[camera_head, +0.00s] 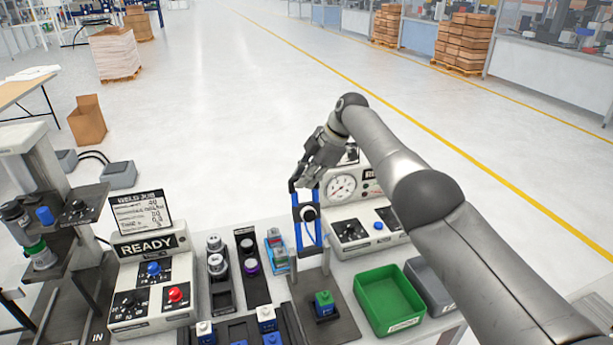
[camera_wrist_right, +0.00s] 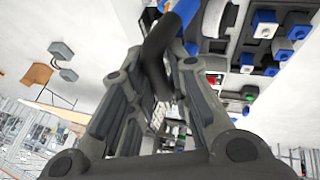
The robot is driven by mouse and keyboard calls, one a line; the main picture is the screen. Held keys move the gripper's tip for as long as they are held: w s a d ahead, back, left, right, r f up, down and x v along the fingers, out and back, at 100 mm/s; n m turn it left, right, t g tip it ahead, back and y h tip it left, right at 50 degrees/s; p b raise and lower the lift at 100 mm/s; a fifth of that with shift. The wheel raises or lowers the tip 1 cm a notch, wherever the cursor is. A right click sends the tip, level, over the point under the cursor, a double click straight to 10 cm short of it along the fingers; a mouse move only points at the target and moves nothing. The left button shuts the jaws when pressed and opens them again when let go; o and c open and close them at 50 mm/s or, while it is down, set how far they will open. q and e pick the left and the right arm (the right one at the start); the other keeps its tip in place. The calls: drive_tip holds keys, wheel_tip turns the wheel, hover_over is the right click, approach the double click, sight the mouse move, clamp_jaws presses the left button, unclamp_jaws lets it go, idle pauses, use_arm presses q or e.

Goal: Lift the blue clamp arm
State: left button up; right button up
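The blue clamp arm (camera_head: 297,232) is a blue frame with a black bar handle at its top and a round white-and-black part in its middle. It stands steeply raised behind a dark fixture plate (camera_head: 345,325) that holds a green-and-blue block (camera_head: 324,304). My right gripper (camera_head: 307,181) is at the top of the clamp arm. In the right wrist view its fingers (camera_wrist_right: 168,75) close in on both sides of the black handle (camera_wrist_right: 158,62), and a blue part of the clamp arm (camera_wrist_right: 184,10) shows beyond. The exact finger contact is partly hidden. My left gripper is out of view.
A gauge panel (camera_head: 368,231) stands right behind the clamp arm. A green bin (camera_head: 389,300) and a grey bin (camera_head: 430,287) are to the right. Holders with small parts (camera_head: 218,268), a READY control box (camera_head: 150,285) and a dark press stand (camera_head: 35,170) are to the left.

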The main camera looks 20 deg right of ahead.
drive_tip(key=o, duration=0.3)
drive_tip(key=shift+s+a+f, duration=0.1)
drive_tip(key=shift+s+f, duration=0.05)
drive_tip(key=shift+f, duration=0.55)
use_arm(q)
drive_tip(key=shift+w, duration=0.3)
use_arm(e)
drive_tip(key=shift+w+r, duration=0.15)
drive_tip(key=shift+w, duration=0.05)
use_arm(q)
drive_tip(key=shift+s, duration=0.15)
use_arm(e)
drive_tip(key=shift+s+r, duration=0.1)
drive_tip(key=shift+r, duration=0.1)
drive_tip(key=shift+r, duration=0.2)
drive_tip(key=v, duration=1.1)
drive_tip(key=shift+r, duration=0.1)
